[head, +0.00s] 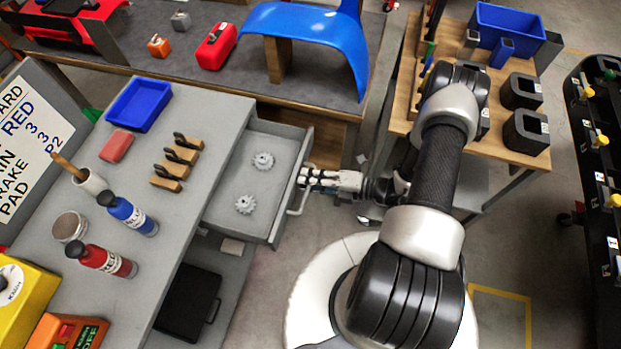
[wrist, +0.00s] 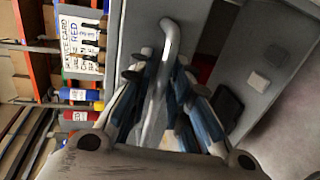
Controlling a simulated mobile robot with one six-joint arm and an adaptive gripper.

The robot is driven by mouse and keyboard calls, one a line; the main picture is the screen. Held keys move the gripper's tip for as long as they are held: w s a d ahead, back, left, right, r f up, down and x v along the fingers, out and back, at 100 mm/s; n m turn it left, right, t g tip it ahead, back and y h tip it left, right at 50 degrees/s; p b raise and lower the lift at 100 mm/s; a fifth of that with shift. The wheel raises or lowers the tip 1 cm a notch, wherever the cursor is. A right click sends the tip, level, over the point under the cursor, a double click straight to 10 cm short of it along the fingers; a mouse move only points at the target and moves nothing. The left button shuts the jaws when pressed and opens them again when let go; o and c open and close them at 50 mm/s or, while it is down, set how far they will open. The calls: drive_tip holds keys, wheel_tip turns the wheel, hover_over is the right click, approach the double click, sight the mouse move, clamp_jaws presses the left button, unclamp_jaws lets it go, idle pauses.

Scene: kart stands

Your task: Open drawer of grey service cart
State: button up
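The grey service cart (head: 212,108) stands at the left in the head view. Its drawer (head: 230,195) is pulled well out on the right side, and two grey gears (head: 263,161) (head: 245,204) lie inside, apart from each other. The drawer's bar handle (head: 293,209) is on its front, facing my arm. My gripper (head: 306,176) is at this handle, with its fingers shut on it. In the wrist view the handle (wrist: 170,38) runs between the two fingers (wrist: 162,75). The fingers hide part of the bar.
A wooden table (head: 400,117) stands right of the drawer. A workbench (head: 190,68) lies behind. Some floor is free below the handle.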

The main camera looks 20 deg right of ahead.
drive_tip(key=shift+d, duration=0.1)
drive_tip(key=v, duration=1.2)
drive_tip(key=shift+f, duration=0.1)
drive_tip(key=a+r+n+g+h, duration=0.2)
drive_tip(key=a+r+n+g, duration=0.25)
drive_tip(key=r+n, duration=0.6)
drive_tip(key=a+r+n+g+h, duration=0.1)
drive_tip(key=a+r+n+g, duration=0.3)
drive_tip(key=r+n, duration=0.6)
drive_tip(key=s+a+r+n+t+h, duration=0.2)
drive_tip(key=s+r+n+h, duration=0.2)
drive_tip(key=r+n, duration=0.3)
drive_tip(key=s+a+r+n+t+h, duration=0.1)
drive_tip(key=s+r+n+h, duration=0.4)
drive_tip(key=n, duration=1.1)
wheel_tip(320, 180, up, 3)
drive_tip(key=shift+a+r+t, duration=0.2)
drive_tip(key=shift+a+t, duration=0.15)
